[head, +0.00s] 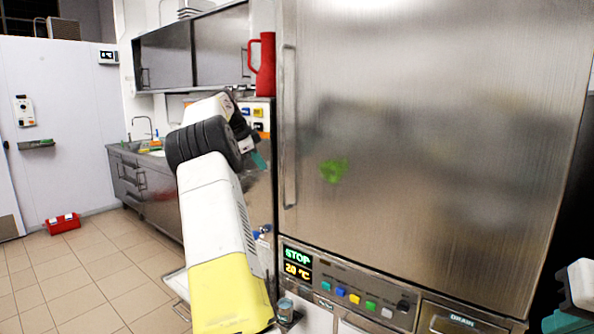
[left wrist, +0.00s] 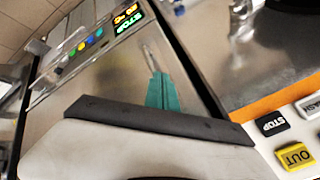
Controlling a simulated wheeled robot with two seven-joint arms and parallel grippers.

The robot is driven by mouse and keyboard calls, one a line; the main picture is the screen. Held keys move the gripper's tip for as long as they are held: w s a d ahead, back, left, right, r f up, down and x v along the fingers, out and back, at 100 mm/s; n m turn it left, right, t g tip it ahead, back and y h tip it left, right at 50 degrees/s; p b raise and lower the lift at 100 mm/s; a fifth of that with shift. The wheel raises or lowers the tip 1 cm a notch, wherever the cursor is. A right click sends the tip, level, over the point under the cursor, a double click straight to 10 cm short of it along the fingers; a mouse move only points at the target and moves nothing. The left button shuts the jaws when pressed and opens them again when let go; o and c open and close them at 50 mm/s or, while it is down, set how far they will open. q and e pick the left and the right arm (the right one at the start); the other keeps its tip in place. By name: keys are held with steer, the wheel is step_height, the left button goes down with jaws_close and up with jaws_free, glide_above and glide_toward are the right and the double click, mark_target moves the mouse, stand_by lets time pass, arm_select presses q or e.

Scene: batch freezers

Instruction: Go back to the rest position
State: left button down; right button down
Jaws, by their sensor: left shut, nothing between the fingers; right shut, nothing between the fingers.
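My left arm reaches up from the bottom of the head view, white and yellow with a black ribbed joint. My left gripper (head: 258,160) has teal fingers beside the left edge of the batch freezer (head: 430,130). In the left wrist view its teal fingers (left wrist: 162,92) are shut together with nothing between them, in front of a steel surface. My right gripper (head: 568,322) shows only partly at the bottom right corner, teal and white; it is shut and empty.
The freezer's tall steel door has a long handle (head: 289,125) and a STOP panel (head: 298,257) below. A sink counter (head: 150,190) is at the back left. A red box (head: 62,223) lies on open tiled floor.

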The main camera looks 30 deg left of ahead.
arm_select(q)
steer(key=shift+s+a+r, duration=0.9)
steer(key=shift+s+r, duration=0.25)
steer(key=shift+r, duration=0.75)
steer(key=s+d+r+n+g, duration=0.1)
steer(key=s+d+r+n, duration=0.1)
steer(key=d, duration=1.2)
steer(key=s+d+r+n, duration=0.1)
steer(key=s+d+r, duration=0.2)
steer(key=d, duration=1.1)
steer(key=s+d+f+n, duration=0.3)
steer(key=s+d+f, duration=0.1)
steer(key=s+d, duration=0.7)
steer(key=s+d+f+n+h, duration=0.1)
steer(key=s+d+f+n, duration=0.2)
steer(key=s+d+f, duration=0.4)
steer(key=s+f, duration=0.4)
steer(key=s, duration=0.4)
steer(key=shift+s+f+n, duration=0.2)
steer(key=shift+n, duration=0.2)
